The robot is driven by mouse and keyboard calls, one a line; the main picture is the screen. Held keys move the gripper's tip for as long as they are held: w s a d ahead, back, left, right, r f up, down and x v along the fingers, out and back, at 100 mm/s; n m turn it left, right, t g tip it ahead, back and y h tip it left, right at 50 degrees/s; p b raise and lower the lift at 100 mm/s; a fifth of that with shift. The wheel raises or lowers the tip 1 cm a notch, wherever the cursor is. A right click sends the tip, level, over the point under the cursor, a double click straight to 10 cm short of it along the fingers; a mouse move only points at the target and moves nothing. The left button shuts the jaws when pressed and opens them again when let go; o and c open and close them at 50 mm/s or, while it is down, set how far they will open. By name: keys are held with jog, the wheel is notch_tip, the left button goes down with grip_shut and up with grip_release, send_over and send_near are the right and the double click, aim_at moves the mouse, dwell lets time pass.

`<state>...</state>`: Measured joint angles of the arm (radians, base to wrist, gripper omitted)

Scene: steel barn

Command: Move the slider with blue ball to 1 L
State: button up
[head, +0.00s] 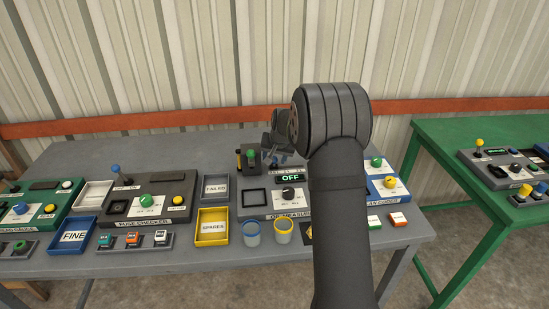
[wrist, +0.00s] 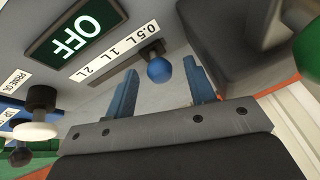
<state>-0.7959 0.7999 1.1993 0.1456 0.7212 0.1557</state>
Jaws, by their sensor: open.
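The slider's blue ball (wrist: 158,68) shows in the wrist view, on a short dark stem near the 0.5 L end of a white scale strip (wrist: 115,52) marked 0.5 L, 1 L and 2 L. My gripper (wrist: 160,66) is open, its two blue-grey fingers on either side of the ball in the picture. I cannot tell whether either finger touches it. A green-on-dark display (wrist: 77,35) beside the scale reads OFF. In the head view my gripper (head: 275,143) is over the back of the grey panel, and I cannot make out the blue ball there.
In the wrist view a dark block (wrist: 225,40) stands close right of the fingers, and a white knob (wrist: 36,131) is at lower left. The grey table (head: 75,155) carries several panels, trays and two cups. A green table (head: 440,195) stands at right.

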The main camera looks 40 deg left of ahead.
jog(key=shift+f, duration=0.2)
grip_shut()
jog(key=w+d, duration=0.3)
jog(key=shift+w+d, duration=0.1)
jog(key=shift+w, duration=0.05)
grip_release()
